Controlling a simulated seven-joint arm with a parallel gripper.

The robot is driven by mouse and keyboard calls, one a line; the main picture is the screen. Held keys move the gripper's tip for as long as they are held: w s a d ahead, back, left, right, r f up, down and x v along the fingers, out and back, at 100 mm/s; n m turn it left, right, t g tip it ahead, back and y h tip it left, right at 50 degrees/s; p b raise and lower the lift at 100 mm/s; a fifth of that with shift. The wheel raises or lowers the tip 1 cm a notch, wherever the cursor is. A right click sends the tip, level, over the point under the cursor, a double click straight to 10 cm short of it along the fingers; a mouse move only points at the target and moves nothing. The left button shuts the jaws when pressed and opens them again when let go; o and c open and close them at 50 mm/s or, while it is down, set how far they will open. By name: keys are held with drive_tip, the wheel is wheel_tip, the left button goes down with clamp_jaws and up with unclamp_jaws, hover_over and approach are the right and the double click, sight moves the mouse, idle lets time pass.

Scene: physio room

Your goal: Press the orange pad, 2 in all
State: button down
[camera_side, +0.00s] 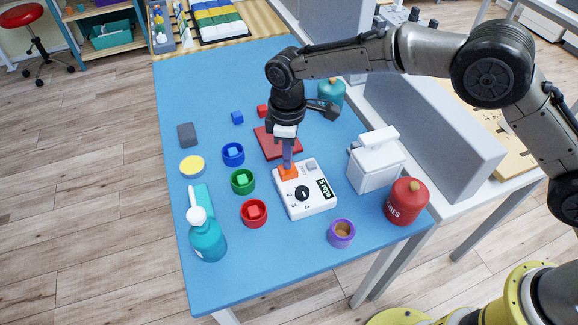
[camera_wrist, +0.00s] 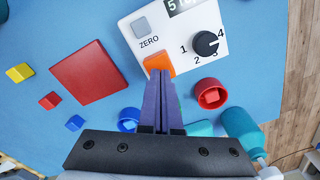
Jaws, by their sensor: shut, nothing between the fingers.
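The orange pad (camera_side: 289,174) sits on a corner of a white box (camera_side: 312,203) with a black dial, a grey pad and a dark display. In the wrist view the orange pad (camera_wrist: 158,62) shows just beyond my fingertips, its lower part hidden by them. My gripper (camera_side: 287,166) is shut and empty, pointing down with its tips right at the orange pad. I cannot tell whether they touch it or press it. In the wrist view the display (camera_wrist: 184,5) is cut off and starts with a 5.
Blue, green and red cups (camera_side: 254,213) holding cubes stand to the left. A teal pump bottle (camera_side: 207,240) is at front left.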

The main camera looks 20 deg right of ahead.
drive_tip(key=shift+r, duration=0.1)
wheel_tip(320, 180, up, 6)
drive_tip(key=shift+f, duration=0.1)
idle(0.7)
idle(0.3)
